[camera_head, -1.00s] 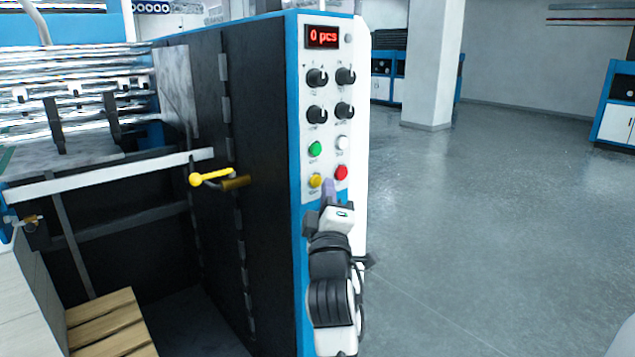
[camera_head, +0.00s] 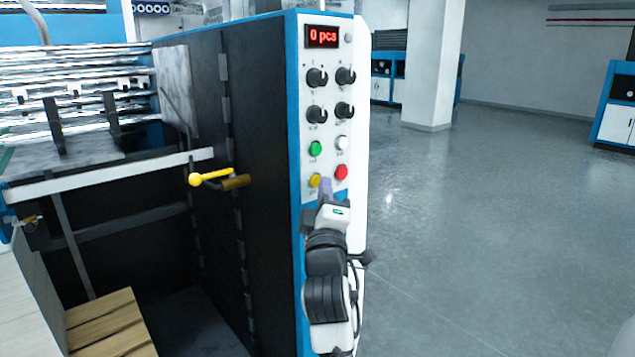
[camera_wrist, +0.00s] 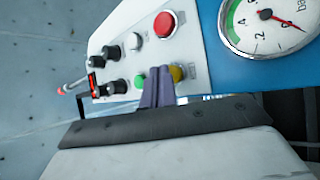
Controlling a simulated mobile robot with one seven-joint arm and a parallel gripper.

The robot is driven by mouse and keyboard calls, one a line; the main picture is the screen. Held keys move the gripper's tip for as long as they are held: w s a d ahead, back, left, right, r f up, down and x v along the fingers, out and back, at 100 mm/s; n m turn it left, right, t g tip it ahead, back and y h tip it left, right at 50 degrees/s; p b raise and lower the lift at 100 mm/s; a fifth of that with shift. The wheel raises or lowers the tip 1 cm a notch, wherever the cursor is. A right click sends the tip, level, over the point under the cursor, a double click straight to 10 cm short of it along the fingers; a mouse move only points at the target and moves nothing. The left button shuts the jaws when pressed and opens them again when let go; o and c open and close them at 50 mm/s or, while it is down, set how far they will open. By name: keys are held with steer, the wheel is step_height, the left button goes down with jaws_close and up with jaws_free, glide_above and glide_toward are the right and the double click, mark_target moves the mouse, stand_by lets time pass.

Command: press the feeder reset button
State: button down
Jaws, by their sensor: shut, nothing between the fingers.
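The control panel (camera_head: 328,128) has a green button (camera_head: 315,149), a white button (camera_head: 341,143), a yellow button (camera_head: 314,181) and a red button (camera_head: 341,172). Their labels are too small to read, so I cannot tell which is the feeder reset. My gripper (camera_head: 325,185) is shut and empty, its purple fingertips in front of the panel's lower part, beside the yellow button. In the wrist view the fingers (camera_wrist: 158,73) partly cover the yellow button (camera_wrist: 177,73); the red button (camera_wrist: 165,24) is clear. I cannot tell whether the tips touch anything.
Several black knobs (camera_head: 317,77) and a red display (camera_head: 322,37) reading "0 pcs" are above the buttons. A yellow-ended lever (camera_head: 210,176) sticks out at left. A pressure gauge (camera_wrist: 268,22) shows in the wrist view. Open floor (camera_head: 480,230) lies at right.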

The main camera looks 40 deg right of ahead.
steer(key=shift+w, duration=0.4)
stand_by(0.6)
steer(key=shift+s, duration=0.15)
steer(key=shift+s+b, duration=0.3)
steer(key=shift+s, duration=0.4)
steer(key=s+b, duration=0.1)
steer(key=s, duration=0.4)
steer(key=shift+d+b, duration=0.2)
steer(key=shift+b, duration=0.1)
stand_by(0.4)
